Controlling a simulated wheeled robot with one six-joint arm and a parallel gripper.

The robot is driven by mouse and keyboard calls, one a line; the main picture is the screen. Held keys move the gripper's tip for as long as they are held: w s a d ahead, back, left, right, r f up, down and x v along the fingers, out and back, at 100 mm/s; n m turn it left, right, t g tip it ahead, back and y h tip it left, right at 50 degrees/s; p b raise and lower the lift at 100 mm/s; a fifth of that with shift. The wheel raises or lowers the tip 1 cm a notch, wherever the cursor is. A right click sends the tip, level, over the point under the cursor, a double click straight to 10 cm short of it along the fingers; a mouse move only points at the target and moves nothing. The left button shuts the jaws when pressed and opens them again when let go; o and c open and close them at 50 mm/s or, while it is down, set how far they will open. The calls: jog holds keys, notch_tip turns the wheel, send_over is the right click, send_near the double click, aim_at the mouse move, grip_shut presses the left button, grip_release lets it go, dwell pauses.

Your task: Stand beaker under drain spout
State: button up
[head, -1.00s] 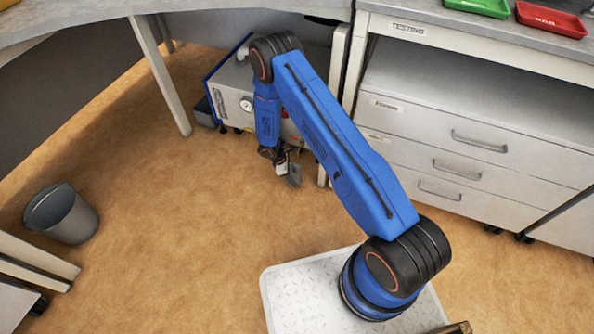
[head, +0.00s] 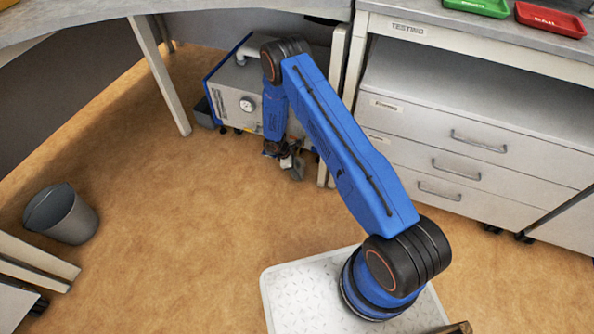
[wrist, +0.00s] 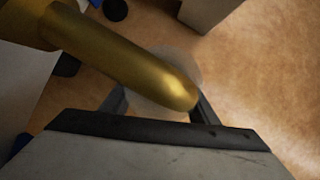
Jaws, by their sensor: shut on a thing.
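My gripper (head: 285,164) hangs low in front of the grey machine (head: 243,92) with a blue side and a round gauge. In the wrist view my gripper (wrist: 160,106) is shut on a pale, translucent beaker (wrist: 150,108). A thick brass drain spout (wrist: 130,62) crosses the wrist view and covers part of the beaker. Its rounded tip overlaps the beaker's outline near the right finger. I cannot tell the height gap between spout and beaker. In the head view the spout is hidden and the beaker is too small to make out.
The machine stands under the bench (head: 190,27), between a table leg (head: 160,75) and the drawer cabinet (head: 470,130). A grey bin (head: 62,215) stands at the left. The brown floor (head: 185,210) between is clear.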

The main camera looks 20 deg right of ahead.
jog(key=o, duration=1)
jog(key=v, duration=1.2)
jog(key=shift+r, duration=0.1)
